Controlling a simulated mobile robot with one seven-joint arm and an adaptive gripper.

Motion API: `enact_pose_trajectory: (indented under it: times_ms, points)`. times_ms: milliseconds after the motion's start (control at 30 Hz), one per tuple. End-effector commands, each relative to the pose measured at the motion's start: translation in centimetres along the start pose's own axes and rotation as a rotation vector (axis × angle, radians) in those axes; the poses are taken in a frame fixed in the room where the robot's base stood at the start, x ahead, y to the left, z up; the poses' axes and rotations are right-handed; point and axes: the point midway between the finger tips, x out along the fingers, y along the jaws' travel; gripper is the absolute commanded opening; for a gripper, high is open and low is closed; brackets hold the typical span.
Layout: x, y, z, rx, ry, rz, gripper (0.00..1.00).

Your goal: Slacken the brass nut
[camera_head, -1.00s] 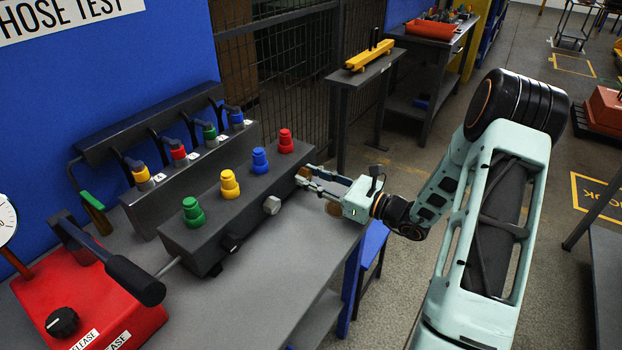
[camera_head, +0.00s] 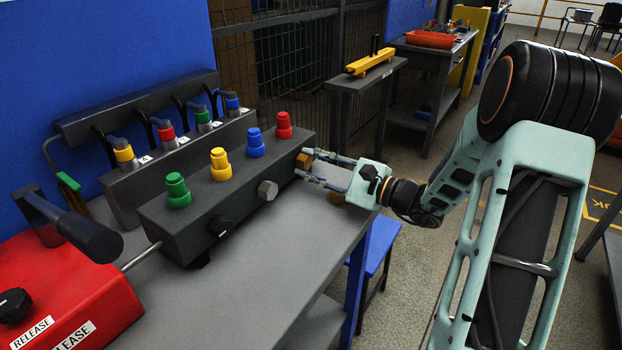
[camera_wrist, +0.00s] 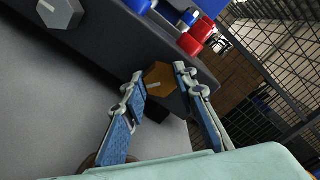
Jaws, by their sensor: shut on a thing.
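The brass nut (camera_head: 304,161) is a hexagonal piece on the right end of the dark manifold block (camera_head: 232,188). In the wrist view the nut (camera_wrist: 158,77) shows its face with a pale line mark, between the two fingertips. My gripper (camera_head: 305,164) reaches in from the right with its fingers on either side of the nut and is shut on it. In the wrist view the gripper (camera_wrist: 159,74) has blue-padded fingers. The contact faces are hard to see.
Green (camera_head: 178,191), yellow (camera_head: 220,166), blue (camera_head: 256,143) and red (camera_head: 284,126) caps stand on the block. A grey hex plug (camera_head: 268,190) and a black knob (camera_head: 220,227) project from its front. A red pump (camera_head: 75,290) stands left. The grey bench front (camera_head: 265,270) is clear.

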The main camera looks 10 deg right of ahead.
Motion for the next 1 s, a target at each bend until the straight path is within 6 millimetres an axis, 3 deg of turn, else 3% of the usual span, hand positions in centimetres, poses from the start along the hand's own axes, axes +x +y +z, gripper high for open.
enact_pose_trajectory:
  times_ms: [33, 500, 1000]
  points:
    - [-0.05, 0.67, -0.55, -0.047, 0.002, 0.0, 0.02]
    - [-0.04, 0.65, -0.48, -0.452, 0.001, 0.001, 0.02]
    - [-0.06, 0.21, -0.22, -0.639, 0.003, 0.001, 0.02]
